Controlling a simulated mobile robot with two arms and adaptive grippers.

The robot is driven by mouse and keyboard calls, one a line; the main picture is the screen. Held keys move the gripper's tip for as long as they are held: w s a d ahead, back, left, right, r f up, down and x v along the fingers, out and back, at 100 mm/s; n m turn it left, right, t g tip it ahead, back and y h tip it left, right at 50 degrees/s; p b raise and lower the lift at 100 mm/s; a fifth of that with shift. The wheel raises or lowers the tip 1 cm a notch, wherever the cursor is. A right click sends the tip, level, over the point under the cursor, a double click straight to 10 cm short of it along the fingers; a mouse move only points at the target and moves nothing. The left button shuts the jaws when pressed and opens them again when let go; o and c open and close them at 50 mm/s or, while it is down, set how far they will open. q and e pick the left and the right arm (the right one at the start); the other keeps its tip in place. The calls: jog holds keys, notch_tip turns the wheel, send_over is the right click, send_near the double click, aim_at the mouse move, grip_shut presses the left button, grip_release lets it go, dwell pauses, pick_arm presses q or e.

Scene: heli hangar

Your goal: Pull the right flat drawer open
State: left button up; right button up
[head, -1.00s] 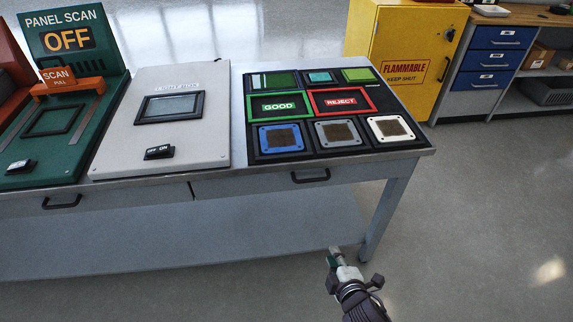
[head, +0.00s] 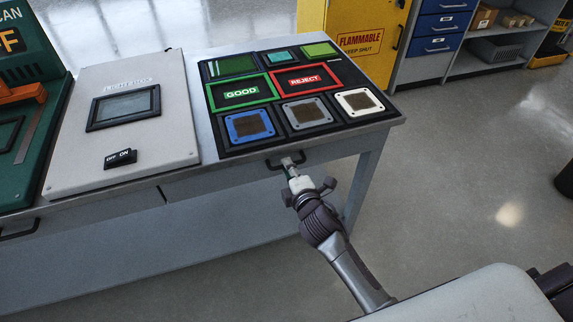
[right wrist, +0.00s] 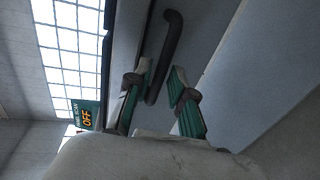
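The right flat drawer (head: 225,178) is a shallow grey front under the worktop, flush with the table. Its black bar handle (head: 304,157) is partly covered by my right gripper (head: 291,164). In the right wrist view, the handle (right wrist: 168,45) runs up and down just ahead of my right gripper (right wrist: 159,78). The green-padded fingers stand apart, with the handle's lower end seen in the gap between them. I cannot tell whether either finger touches it. My left gripper is not in view.
The left drawer's handle (head: 18,232) is at the left edge. On the table are a light box (head: 75,165) and a black sorting mat (head: 225,150) with coloured pads. A yellow cabinet (head: 345,15) stands behind.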

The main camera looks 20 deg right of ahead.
jog(key=shift+x, duration=1.05)
grip_shut()
